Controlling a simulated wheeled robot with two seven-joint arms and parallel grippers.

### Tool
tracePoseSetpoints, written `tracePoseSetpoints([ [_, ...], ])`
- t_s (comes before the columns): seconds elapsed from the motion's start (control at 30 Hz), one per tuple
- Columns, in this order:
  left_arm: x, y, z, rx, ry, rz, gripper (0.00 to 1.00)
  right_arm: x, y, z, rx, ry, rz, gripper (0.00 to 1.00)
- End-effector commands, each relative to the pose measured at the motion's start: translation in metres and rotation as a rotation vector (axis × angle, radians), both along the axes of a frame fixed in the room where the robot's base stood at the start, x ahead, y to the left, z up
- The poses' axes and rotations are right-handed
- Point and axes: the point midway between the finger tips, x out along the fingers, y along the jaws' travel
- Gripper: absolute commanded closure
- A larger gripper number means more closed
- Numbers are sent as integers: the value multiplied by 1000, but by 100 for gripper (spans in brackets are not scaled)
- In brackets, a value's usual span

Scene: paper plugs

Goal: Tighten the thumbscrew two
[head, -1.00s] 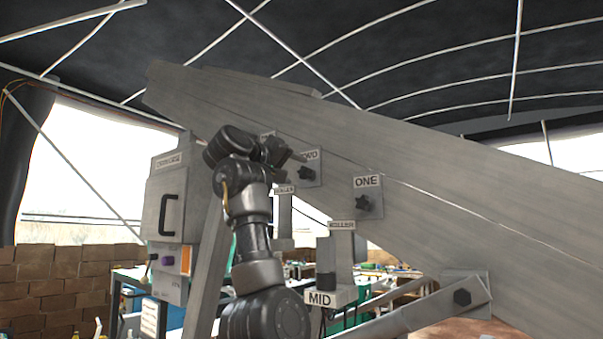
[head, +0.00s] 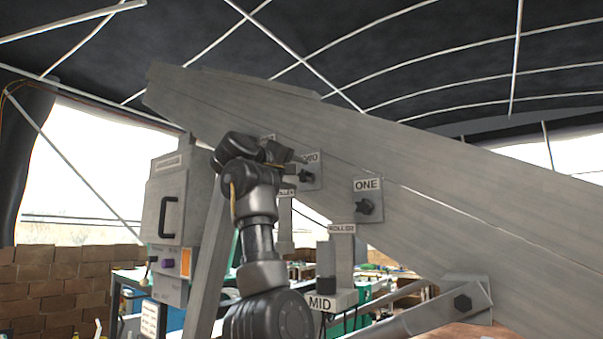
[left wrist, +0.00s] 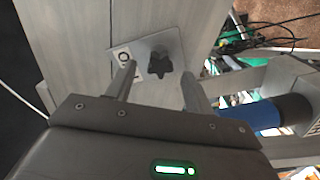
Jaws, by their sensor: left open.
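Thumbscrew two is a dark star-shaped knob (head: 305,177) on a plate labelled TWO (head: 313,158), fixed to the sloping grey beam. In the left wrist view the knob (left wrist: 158,64) stands on its grey plate beyond the fingertips, roughly between the two fingers. My left gripper (left wrist: 160,82) is open and empty, one finger on each side of the knob's line. In the head view my left gripper (head: 296,158) is just left of the knob, seen partly edge-on. Whether the fingers touch the knob I cannot tell. My right gripper is in neither view.
A second knob (head: 365,207) sits under the label ONE, lower right on the beam (head: 440,170). A roller post (head: 342,255) and a MID block (head: 322,301) stand below. A grey box with a black handle (head: 168,218) is at the left.

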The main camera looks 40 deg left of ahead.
Motion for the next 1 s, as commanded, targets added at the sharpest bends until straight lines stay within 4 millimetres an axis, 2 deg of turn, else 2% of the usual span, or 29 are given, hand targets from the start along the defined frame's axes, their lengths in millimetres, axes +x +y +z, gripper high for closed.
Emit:
tracePoseSetpoints([
  [0.4,22,0,1,0,1,-2,47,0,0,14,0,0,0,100],
  [0.77,25,0,0,0,0,0,47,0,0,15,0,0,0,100],
  [1.0,25,0,0,0,0,-1,77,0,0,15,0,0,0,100],
])
